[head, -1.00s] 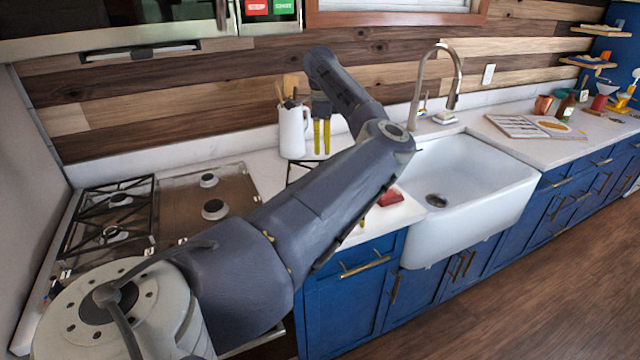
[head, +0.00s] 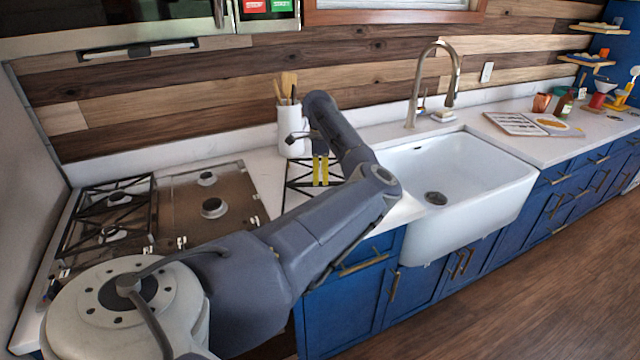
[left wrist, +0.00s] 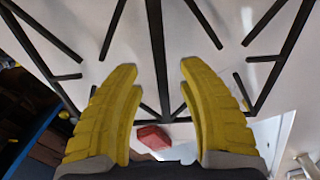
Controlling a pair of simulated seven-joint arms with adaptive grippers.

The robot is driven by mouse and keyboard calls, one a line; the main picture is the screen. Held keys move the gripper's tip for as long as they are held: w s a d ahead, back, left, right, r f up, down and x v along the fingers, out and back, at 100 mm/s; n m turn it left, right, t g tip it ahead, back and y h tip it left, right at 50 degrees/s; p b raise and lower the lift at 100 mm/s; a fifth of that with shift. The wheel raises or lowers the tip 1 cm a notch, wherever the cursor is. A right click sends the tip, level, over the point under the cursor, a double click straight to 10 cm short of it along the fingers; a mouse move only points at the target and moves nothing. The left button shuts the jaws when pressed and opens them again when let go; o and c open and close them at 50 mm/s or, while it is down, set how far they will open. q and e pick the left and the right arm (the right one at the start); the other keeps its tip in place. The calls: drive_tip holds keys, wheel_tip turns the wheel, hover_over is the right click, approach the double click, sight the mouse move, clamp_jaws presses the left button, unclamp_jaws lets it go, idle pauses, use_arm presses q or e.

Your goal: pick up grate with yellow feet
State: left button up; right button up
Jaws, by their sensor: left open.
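The black grate (head: 287,184) lies on the white counter between the stove and the sink, partly hidden by my left arm. My left gripper (head: 320,183) points down over the grate. In the left wrist view its two yellow fingers (left wrist: 158,70) are apart, one on each side of a central bar. I cannot tell whether they touch it. My right gripper is not in view.
A white utensil jug (head: 291,132) stands just behind the gripper. The stove (head: 165,235) has another black grate (head: 118,198) on its left and a bare right half. The sink (head: 450,230) is to the right. A red object (left wrist: 153,137) lies near the grate.

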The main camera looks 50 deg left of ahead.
sight(320, 183)
use_arm(q)
drive_tip(key=shift+f, duration=1.95)
clamp_jaws()
